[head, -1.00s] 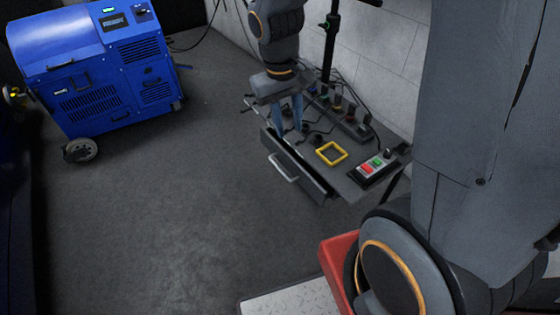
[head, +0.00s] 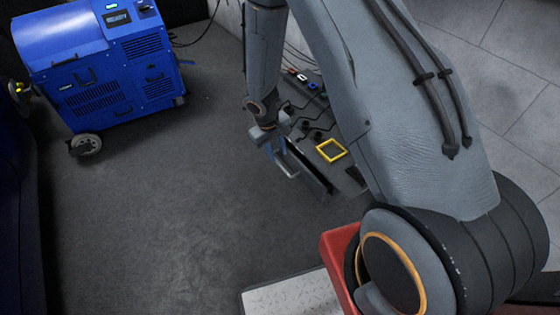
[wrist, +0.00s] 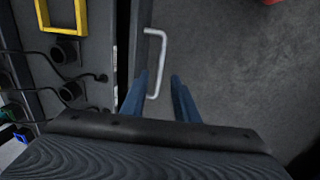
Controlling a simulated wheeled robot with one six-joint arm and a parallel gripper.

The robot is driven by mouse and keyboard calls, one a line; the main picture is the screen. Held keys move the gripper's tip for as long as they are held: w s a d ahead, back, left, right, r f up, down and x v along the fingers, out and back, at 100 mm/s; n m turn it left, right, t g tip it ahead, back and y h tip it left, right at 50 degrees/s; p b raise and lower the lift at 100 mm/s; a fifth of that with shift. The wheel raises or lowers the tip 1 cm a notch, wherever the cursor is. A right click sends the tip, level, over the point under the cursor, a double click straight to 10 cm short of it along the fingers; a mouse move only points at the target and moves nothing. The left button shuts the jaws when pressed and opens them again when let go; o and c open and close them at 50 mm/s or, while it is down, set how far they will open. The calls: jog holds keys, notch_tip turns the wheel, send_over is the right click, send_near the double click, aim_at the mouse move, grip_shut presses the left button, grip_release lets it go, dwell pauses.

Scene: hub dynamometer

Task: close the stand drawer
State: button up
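The stand drawer (head: 309,172) stands part-way out from the stand, with a dark gap behind its front. Its pale bar handle (head: 287,170) is partly behind my gripper in the head view. My gripper (head: 276,152) is at the drawer front, by the handle's far end. In the wrist view the two blue fingers of my gripper (wrist: 160,78) are apart. The handle (wrist: 162,60) shows between and beyond them, its lower end between the fingers. I cannot tell whether a finger touches the handle or drawer front.
A yellow square frame (head: 332,150) lies on the stand top, with black knobs and cables near it. A blue machine (head: 100,65) on wheels stands at the left. The grey floor (head: 170,200) before the drawer is clear.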

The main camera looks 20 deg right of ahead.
aim_at(281, 165)
jog(key=f, duration=0.4)
jog(key=d+f, duration=0.1)
jog(key=f, duration=0.1)
jog(key=shift+w+f, duration=0.1)
jog(key=shift+w, duration=0.05)
grip_shut()
